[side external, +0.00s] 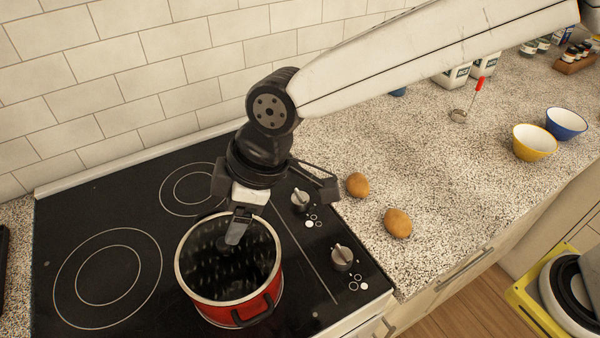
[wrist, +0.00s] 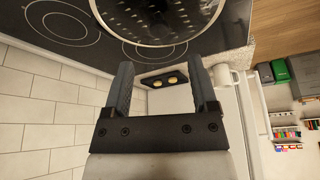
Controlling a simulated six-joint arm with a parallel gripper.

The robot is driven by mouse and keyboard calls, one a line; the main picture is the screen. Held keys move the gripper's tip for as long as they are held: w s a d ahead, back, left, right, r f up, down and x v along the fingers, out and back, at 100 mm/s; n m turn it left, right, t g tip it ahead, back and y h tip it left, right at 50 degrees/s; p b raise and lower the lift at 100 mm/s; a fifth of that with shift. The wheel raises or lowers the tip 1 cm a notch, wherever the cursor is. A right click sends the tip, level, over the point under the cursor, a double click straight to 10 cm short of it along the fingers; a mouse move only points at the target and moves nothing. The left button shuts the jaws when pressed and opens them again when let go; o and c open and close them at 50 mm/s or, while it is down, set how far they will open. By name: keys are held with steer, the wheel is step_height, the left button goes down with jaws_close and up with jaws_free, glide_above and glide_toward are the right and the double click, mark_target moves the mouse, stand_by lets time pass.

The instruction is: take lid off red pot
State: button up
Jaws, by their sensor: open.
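The red pot (side external: 233,313) stands at the front right of the black stove, with a pale rim and a dark handle (side external: 259,309) on its near side. No separate lid or knob shows clearly; inside the rim I see a dark, speckled surface, and cannot tell whether it is the inside or a glass cover. The pot's round rim is cut off at the top of the wrist view (wrist: 159,44). My gripper (side external: 282,213) is open and empty, its fingers spread wide. One finger overlaps the pot's far rim in the side view; contact cannot be told.
The black stove (side external: 110,215) has free burner rings left of and behind the pot. Two stove knobs (side external: 342,258) are to its right. Two potatoes (side external: 397,223) lie on the speckled counter. A yellow bowl (side external: 534,143) and a blue bowl (side external: 566,124) stand farther right. A tiled wall (side external: 110,95) is behind.

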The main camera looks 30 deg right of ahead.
mark_target(224, 242)
steer(key=shift+x, duration=1.25)
steer(key=shift+x, duration=2.55)
jaws_close()
